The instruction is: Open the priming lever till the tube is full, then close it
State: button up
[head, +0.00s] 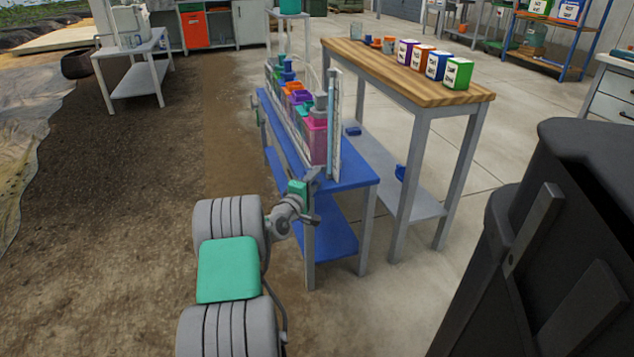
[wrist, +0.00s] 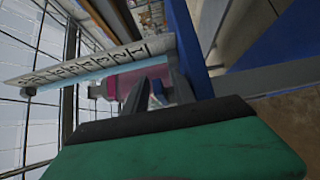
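The clear tube (head: 331,125) stands upright beside a white scale board (head: 338,125) at the near end of the blue skid bench. It looks pale blue along much of its length, but I cannot read its level. In the wrist view, the scale (wrist: 90,64) lies slantwise with the pale blue tube (wrist: 70,87) along it. My gripper (head: 313,197) is at the bench's near end, below and left of the tube. Its two fingers (wrist: 158,92) look apart, with nothing clearly between them. I cannot make out the priming lever; it may be hidden by my gripper.
The blue bench (head: 352,178) carries a row of coloured containers, with a pink one (head: 314,140) nearest. A wood-topped table (head: 400,80) with several labelled boxes stands close on its right. A large dark bin (head: 560,230) fills the near right. Bare soil lies left.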

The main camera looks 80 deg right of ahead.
jog(key=shift+x, duration=1)
grip_shut()
